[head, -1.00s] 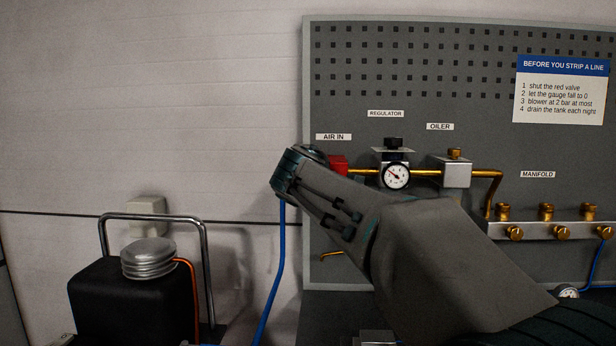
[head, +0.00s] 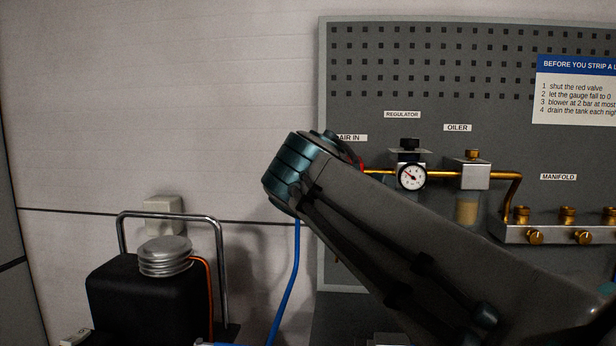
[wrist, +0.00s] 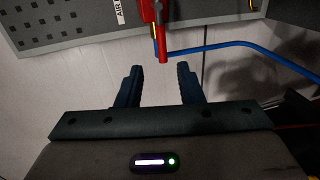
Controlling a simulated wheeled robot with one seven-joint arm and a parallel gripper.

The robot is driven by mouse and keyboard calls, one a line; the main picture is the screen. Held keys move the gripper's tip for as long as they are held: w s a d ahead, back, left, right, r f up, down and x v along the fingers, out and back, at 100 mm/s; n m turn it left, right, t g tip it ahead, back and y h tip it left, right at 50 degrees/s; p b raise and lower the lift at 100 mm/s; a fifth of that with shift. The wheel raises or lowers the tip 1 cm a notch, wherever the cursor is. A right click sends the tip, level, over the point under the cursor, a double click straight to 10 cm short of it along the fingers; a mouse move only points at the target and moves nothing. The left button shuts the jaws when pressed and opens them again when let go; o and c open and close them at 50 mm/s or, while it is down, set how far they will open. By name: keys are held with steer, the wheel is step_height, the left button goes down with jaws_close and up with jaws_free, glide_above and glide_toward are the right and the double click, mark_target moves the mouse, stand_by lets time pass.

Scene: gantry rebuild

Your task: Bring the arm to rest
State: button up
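My gripper (wrist: 159,84) shows in the wrist view with its two dark fingers spread apart and nothing between them. Beyond the fingertips are a red valve part (wrist: 160,32) and a blue hose (wrist: 230,46), both apart from the fingers as far as I can see. In the head view my arm (head: 400,235) crosses the lower right and middle, its teal joint at the upper left end. The gripper itself is out of the head view. The red valve (head: 352,152) is mostly hidden behind that joint.
A black compressor (head: 140,300) with a metal handle stands at lower left. The blue hose (head: 291,280) hangs beside my arm.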

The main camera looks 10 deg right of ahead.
steer(key=shift+s+a, duration=0.1)
steer(key=shift+s, duration=0.1)
steer(key=s+d+f+m+g+p, duration=0.3)
steer(key=s+f+m+g+p, duration=0.1)
steer(key=f, duration=0.4)
steer(key=s+d+f+m+g+p, duration=0.3)
steer(key=s+d+f+m+g, duration=0.15)
steer(key=f, duration=0.45)
steer(key=s+a+f+m+g+y+p, duration=0.1)
steer(key=s+f+m+g+y+p, duration=0.2)
steer(key=s+f+m, duration=0.4)
steer(key=s+f+g, duration=0.1)
steer(key=s+f, duration=0.3)
steer(key=shift+s+a+y, duration=0.3)
steer(key=shift+s+a, duration=0.05)
steer(key=shift+r, duration=0.1)
